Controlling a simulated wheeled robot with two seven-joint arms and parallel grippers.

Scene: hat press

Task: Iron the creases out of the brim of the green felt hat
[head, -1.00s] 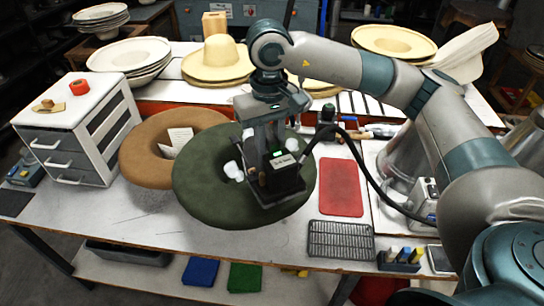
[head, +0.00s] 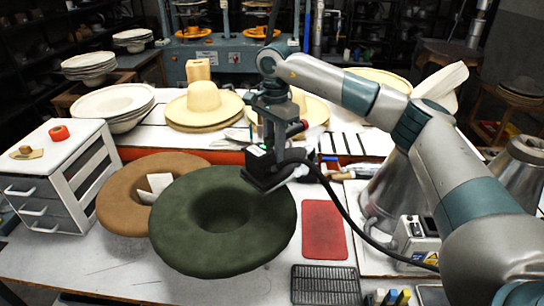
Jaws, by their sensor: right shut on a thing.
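The green felt hat (head: 222,245) lies on the table with its wide brim around a sunken, hollow crown. The brim's front and left look smooth, with faint mottling; its back right edge is partly hidden. My right gripper (head: 272,132) is shut on a dark iron (head: 267,178) with a black cord. The iron is at the back right edge of the brim; I cannot tell whether its sole touches the felt. Small white puffs show beside the iron. My left gripper is not in view.
A brown hat (head: 122,208) with a pale card lies against the green hat's left. A red mat (head: 324,229) and a black wire rack (head: 325,286) are at the right. A white drawer unit (head: 60,165) stands at the left. Straw hats (head: 203,108) stand behind.

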